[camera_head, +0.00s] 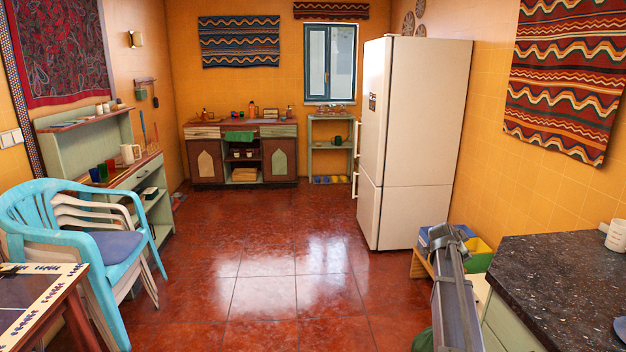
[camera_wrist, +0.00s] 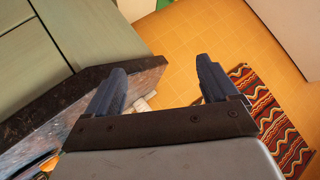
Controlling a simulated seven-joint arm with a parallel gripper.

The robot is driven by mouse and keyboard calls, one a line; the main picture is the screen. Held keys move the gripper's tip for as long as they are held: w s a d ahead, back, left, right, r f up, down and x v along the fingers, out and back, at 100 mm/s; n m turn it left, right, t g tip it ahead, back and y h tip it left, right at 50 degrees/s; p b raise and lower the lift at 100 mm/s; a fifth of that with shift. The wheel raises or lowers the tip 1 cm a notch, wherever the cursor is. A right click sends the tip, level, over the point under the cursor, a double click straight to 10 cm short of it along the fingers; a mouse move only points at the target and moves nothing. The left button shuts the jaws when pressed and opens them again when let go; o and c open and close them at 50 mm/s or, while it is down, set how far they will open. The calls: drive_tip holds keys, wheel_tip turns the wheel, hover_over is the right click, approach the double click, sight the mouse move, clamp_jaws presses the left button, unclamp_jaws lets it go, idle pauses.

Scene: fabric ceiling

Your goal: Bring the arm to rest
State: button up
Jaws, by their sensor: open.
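My gripper (camera_wrist: 160,66) shows in the wrist view with its two dark fingers wide apart. Nothing is between the fingers. Beyond them is the yellow tiled wall (camera_wrist: 185,45), seen tilted. A grey link of my arm (camera_head: 457,300) rises at the lower right of the head view, left of the dark speckled countertop (camera_head: 555,275). I cannot make out the gripper's fingers in the head view.
In the wrist view, the counter's dark edge (camera_wrist: 90,100) and green cabinet (camera_wrist: 80,35) lie left of the fingers. A striped wall hanging (camera_wrist: 275,115) is at right. The white fridge (camera_head: 415,140) stands behind my arm.

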drive_tip(key=s+a+f+n+g+y, duration=0.25)
drive_tip(key=s+a+f, duration=0.5)
drive_tip(key=f, duration=0.55)
drive_tip(key=s+a+f+n+g+y, duration=0.1)
drive_tip(key=s+a+f+n, duration=0.2)
drive_tip(key=s+a+f, duration=0.7)
drive_tip(key=s+a+f+n+g+y, duration=0.25)
drive_tip(key=a+f, duration=0.25)
drive_tip(key=f, duration=1.1)
drive_tip(key=s+a+f+n+g, duration=0.1)
drive_tip(key=s+a+f+n, duration=0.2)
drive_tip(key=s, duration=0.4)
drive_tip(key=s+a+f+g+y, duration=0.1)
drive_tip(key=s+a+f, duration=0.25)
drive_tip(key=s, duration=0.25)
drive_tip(key=s+a+f+n+g, duration=0.2)
drive_tip(key=s+a+f, duration=0.15)
drive_tip(key=s, duration=0.35)
drive_tip(key=s+a+f+n+g+y, duration=0.1)
drive_tip(key=s+a+f+n+g, duration=0.1)
drive_tip(key=s, duration=0.8)
drive_tip(key=s+a+f+n+g, duration=0.2)
drive_tip(key=s+a, duration=0.2)
drive_tip(key=s, duration=0.6)
drive_tip(key=shift+s+y, duration=0.35)
drive_tip(key=shift+y, duration=0.05)
